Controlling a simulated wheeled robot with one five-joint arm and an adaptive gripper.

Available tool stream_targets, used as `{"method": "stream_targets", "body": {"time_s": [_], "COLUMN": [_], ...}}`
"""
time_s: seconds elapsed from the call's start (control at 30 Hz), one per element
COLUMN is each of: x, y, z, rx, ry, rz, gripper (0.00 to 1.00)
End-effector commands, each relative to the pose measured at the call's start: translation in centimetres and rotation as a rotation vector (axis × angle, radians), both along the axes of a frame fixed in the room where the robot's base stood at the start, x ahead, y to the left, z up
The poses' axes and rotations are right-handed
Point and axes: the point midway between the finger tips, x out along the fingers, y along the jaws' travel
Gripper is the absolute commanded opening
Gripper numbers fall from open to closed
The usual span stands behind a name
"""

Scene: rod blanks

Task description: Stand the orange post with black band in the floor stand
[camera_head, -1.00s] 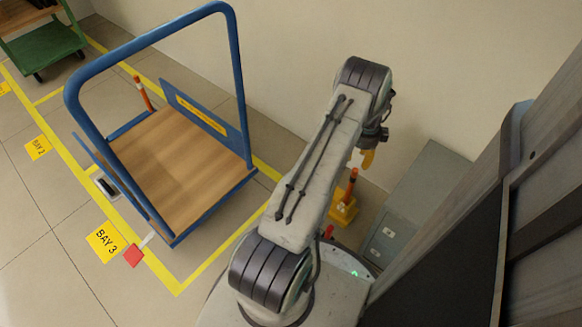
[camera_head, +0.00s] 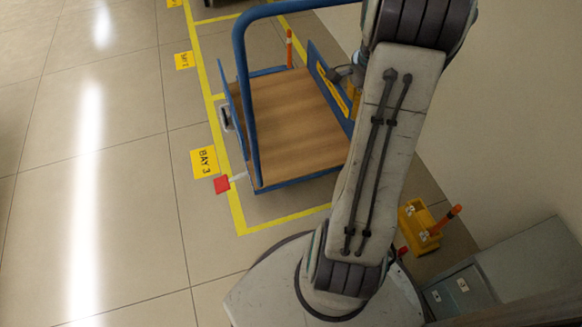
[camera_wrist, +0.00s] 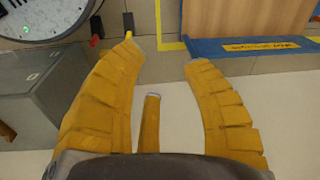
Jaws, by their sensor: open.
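An orange post with a black band (camera_head: 441,222) shows at the right in the head view, at a yellow block-like floor stand (camera_head: 410,222). It leans right in the picture; I cannot tell whether it is seated in the stand or beside it. A second slim orange post (camera_head: 289,48) shows behind the blue trolley; its bands are too small to read. My gripper (camera_wrist: 162,60) is open and empty in the wrist view, with yellow fingers spread above the floor. In the head view my arm mostly hides it.
A blue trolley with a wooden deck (camera_head: 295,130) stands inside yellow floor lines. A red square (camera_head: 222,184) lies by the BAY 3 label (camera_head: 204,162). A grey cabinet (camera_head: 465,290) is at the lower right, near the wall. The left floor is clear.

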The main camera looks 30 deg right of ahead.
Motion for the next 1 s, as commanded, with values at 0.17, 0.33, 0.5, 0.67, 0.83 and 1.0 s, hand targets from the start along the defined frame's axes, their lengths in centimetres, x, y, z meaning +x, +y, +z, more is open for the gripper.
{"method": "stream_targets", "body": {"time_s": [0.17,0.33,0.5,0.67,0.83,1.0], "x": [0.7,-1.8,-5.3,-7.9,-9.2,-9.6], "y": [10.7,18.9,24.1,26.6,27.6,27.8], "z": [4.1,6.1,6.6,6.5,6.3,6.2], "rx": [-0.046,-0.088,-0.126,-0.15,-0.165,-0.168], "ry": [-0.01,-0.02,-0.032,-0.04,-0.045,-0.045], "rz": [0.479,0.902,1.242,1.455,1.565,1.591], "gripper": [0.43,0.43,0.43,0.43,0.43,0.43]}}
